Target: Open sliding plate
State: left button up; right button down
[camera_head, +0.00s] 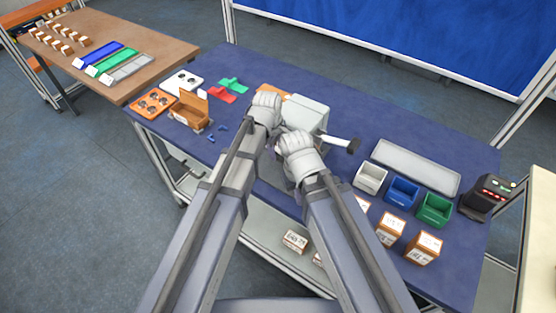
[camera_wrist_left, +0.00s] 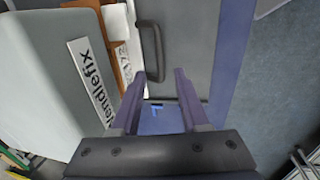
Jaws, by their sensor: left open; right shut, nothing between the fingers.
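A grey plate (camera_wrist_left: 181,35) with a dark curved handle (camera_wrist_left: 152,48) shows in the left wrist view.
A hammer-like tool (camera_head: 340,143) projects to the right of the housing. Colored bins (camera_head: 402,190), a grey tray (camera_head: 415,167), small boxes (camera_head: 390,229) and a dark device (camera_head: 489,197) stand to the right. A brown open box (camera_head: 190,110) and small parts lie to the left.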

aim_at(279, 159)
pick_arm(q)
jog(key=f+b, duration=0.3)
jog(key=f, duration=0.1)
jog(key=shift+w+d, duration=0.2)
jog(key=shift+w, duration=0.15)
pick_arm(e)
notch_tip(279, 159, down, 4)
jog(key=shift+f, duration=0.1)
pick_arm(q)
jog(key=shift+c, duration=0.3)
grip_shut()
dwell(0.5)
